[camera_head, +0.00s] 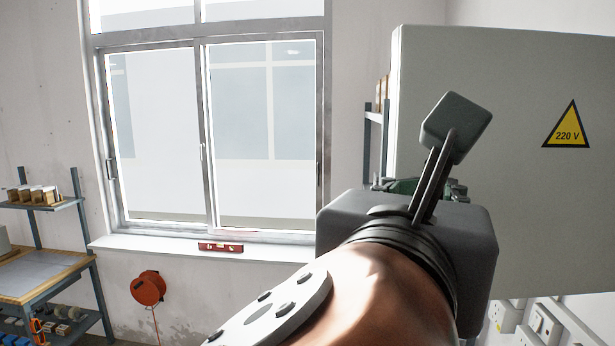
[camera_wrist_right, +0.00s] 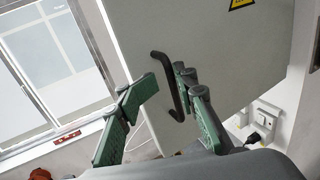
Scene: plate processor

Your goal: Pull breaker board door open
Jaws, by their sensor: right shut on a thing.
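The breaker board door (camera_head: 520,190) is a large grey panel with a yellow 220 V triangle, at the right of the head view. It also fills the middle of the wrist view (camera_wrist_right: 230,60). Its black curved handle (camera_wrist_right: 173,84) shows in the wrist view, between the green fingers of my right gripper (camera_wrist_right: 166,82), which is shut on it. In the head view my right wrist and arm hide the handle and most of the gripper (camera_head: 405,187). I cannot tell how far the door stands from its frame. My left gripper is not in view.
A window (camera_head: 210,130) with a sill (camera_head: 170,247) is on the far wall, with a red level (camera_head: 220,247) there. A workbench (camera_head: 40,275) stands at the left. An orange reel (camera_head: 148,288) hangs below the sill. White wall boxes (camera_head: 545,325) sit below the door.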

